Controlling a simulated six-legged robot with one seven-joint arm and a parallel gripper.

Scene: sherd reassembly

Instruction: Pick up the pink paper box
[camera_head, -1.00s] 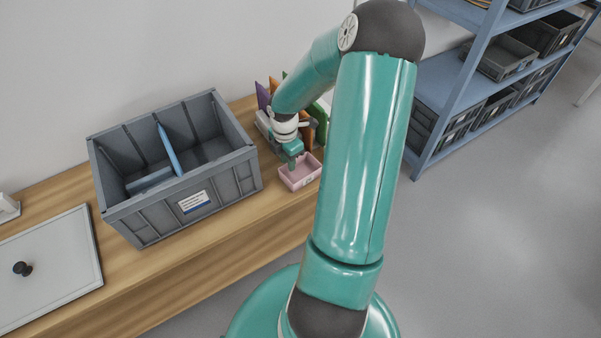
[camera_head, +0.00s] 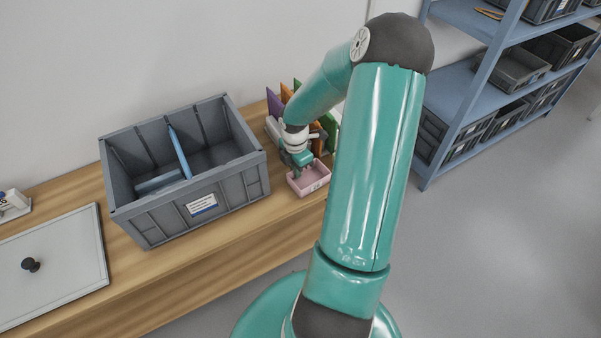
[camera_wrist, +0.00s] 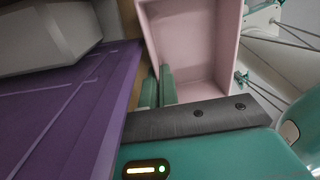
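The pink paper box (camera_head: 309,182) is a small open-topped tray on the wooden table, right of the grey bin. In the wrist view the box (camera_wrist: 195,40) fills the upper middle, its inside empty where visible. My gripper (camera_head: 297,171) is at the box's left side. In the wrist view its two green fingers (camera_wrist: 159,86) are close together, one on each side of the box's left wall, and look shut on that wall. The lower part of the box is hidden behind my gripper in the wrist view.
The large grey bin (camera_head: 232,190), holding a blue divider, stands close on the left. Purple, orange and green upright folders (camera_head: 274,104) stand behind my gripper. A purple surface (camera_wrist: 60,110) is close on the left in the wrist view. A blue shelf (camera_head: 470,120) stands right.

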